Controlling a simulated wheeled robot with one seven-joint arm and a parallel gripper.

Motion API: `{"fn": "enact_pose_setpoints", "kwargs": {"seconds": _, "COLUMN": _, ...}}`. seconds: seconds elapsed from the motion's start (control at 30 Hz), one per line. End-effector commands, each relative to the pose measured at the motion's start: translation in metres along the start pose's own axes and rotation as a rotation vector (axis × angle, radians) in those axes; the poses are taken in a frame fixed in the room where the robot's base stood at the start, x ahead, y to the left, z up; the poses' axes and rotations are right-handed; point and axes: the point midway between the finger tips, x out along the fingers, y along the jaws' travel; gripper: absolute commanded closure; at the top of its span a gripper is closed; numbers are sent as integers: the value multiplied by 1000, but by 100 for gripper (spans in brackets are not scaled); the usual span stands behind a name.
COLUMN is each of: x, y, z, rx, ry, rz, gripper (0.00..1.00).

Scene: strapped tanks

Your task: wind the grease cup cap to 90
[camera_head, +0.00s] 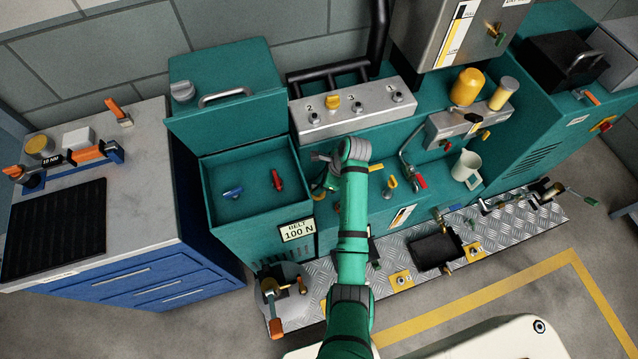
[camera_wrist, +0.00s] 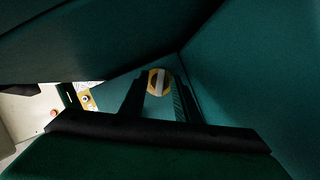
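The cap that looks like the grease cup cap (camera_wrist: 158,82) shows in the wrist view as a brass-yellow, many-sided disc with a pale bar across its face. My gripper (camera_wrist: 159,90) is open, with one dark finger to the left and one to the right of the cap. I see no clear contact, and the depth between fingertips and cap is hard to tell. The bar runs roughly up and down in the wrist view; no scale around it can be read. In the head view I cannot make out the cap, and my arm covers part of that area.
Teal walls stand close around the cap in the wrist view. A metal tread plate (camera_head: 500,220) lies in front.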

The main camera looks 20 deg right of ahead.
Motion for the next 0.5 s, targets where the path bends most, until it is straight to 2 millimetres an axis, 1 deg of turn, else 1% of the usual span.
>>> {"fn": "enact_pose_setpoints", "kwargs": {"seconds": 0.13, "x": 0, "y": -2, "z": -5, "rx": 8, "ry": 0, "rz": -4, "gripper": 71}}
{"fn": "enact_pose_setpoints", "kwargs": {"seconds": 0.3, "x": 0, "y": -2, "z": -4, "rx": 6, "ry": 0, "rz": -4, "gripper": 71}}
{"fn": "enact_pose_setpoints", "kwargs": {"seconds": 0.37, "x": 1, "y": -1, "z": -2, "rx": 3, "ry": 0, "rz": -3, "gripper": 85}}
{"fn": "enact_pose_setpoints", "kwargs": {"seconds": 0.4, "x": 1, "y": -1, "z": -1, "rx": 2, "ry": 0, "rz": -2, "gripper": 95}}
{"fn": "enact_pose_setpoints", "kwargs": {"seconds": 0.43, "x": 2, "y": -1, "z": -1, "rx": 1, "ry": 0, "rz": -2, "gripper": 100}}
{"fn": "enact_pose_setpoints", "kwargs": {"seconds": 0.5, "x": 2, "y": 0, "z": 0, "rx": -1, "ry": 0, "rz": -1, "gripper": 100}}
